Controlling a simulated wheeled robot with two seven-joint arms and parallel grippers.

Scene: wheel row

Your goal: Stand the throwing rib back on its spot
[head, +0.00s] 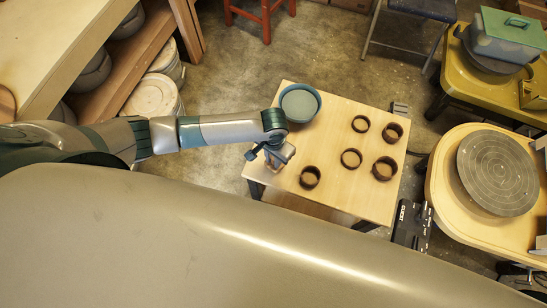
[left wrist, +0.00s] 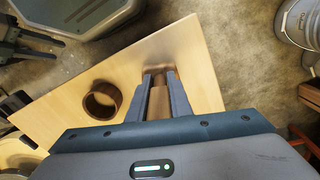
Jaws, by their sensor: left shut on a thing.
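My left gripper (head: 272,160) is over the left front part of the light wooden table (head: 335,115). Its fingers also show in the left wrist view (left wrist: 164,85), shut on a brown piece, which I take to be the throwing rib (left wrist: 159,103). Only part of the rib shows between the fingers; in the head view it is mostly hidden by the gripper. I cannot tell whether its lower end touches the tabletop. Several dark brown rings stand on the table, the nearest to the gripper being the front left ring (head: 310,177). My right gripper is out of view.
A blue-green bowl (head: 300,103) stands at the table's back left corner, close to my left arm. A wheel with a round grey head (head: 497,172) is at the right. The table's left edge is close to the gripper. Bare tabletop lies between bowl and rings.

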